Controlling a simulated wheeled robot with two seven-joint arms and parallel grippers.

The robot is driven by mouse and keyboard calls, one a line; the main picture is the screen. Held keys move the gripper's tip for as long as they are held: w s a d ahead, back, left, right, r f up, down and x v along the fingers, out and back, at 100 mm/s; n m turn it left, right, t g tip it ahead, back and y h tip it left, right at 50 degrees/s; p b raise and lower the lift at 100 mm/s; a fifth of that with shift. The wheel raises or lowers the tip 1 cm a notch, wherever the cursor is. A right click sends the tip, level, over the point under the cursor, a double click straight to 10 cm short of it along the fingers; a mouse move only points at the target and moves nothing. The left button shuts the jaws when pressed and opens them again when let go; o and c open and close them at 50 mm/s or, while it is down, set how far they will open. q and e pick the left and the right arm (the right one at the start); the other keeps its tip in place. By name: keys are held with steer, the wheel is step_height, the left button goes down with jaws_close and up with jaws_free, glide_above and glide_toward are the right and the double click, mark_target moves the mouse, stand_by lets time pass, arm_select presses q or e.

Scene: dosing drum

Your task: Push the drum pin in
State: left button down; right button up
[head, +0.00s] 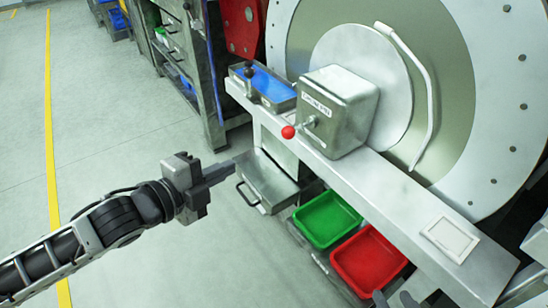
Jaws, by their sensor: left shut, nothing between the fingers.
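The drum pin has a red ball knob (288,132) on a short metal shaft. It sticks out of the left front face of a grey metal box (345,100) with a printed label. My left gripper (230,168) is shut and empty, below and left of the knob and clearly apart from it. Its fingers point right. The large round drum (450,80) stands behind the box. At the bottom edge, dark finger-like tips of my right gripper (394,300) show near the red tray; most of it is cut off, and its opening is unclear.
A pale ledge (400,195) carries the box and a blue tray (268,84) with a black knob. Below are a metal drawer (265,180) with a handle, a green tray (327,219) and a red tray (368,262). The floor at left is free.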

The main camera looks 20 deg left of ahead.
mark_target(283, 135)
arm_select(q)
steer(key=shift+w+r+m+h, duration=0.3)
steer(key=shift+r+m, duration=0.4)
steer(key=shift+m, duration=0.5)
arm_select(e)
steer(key=shift+f, duration=0.15)
